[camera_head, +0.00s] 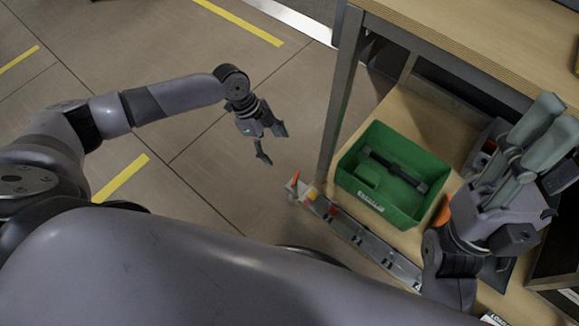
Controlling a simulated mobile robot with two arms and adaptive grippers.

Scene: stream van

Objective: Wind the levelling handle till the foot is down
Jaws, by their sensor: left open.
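My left gripper (276,148) hangs over bare floor left of the workbench, its two dark fingers spread apart with nothing between them. My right gripper (540,120) is at the right edge, over the lower shelf; its thick grey fingers point up and right. I cannot tell whether they are apart or hold anything. I cannot make out a levelling handle or a foot in this view. My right arm and gripper hide part of the shelf's right side.
A workbench (480,45) with a metal leg (342,90) stands at the right. A metal rail (370,240) runs along the shelf's front. Floor at the left is clear, with yellow stripes (240,22).

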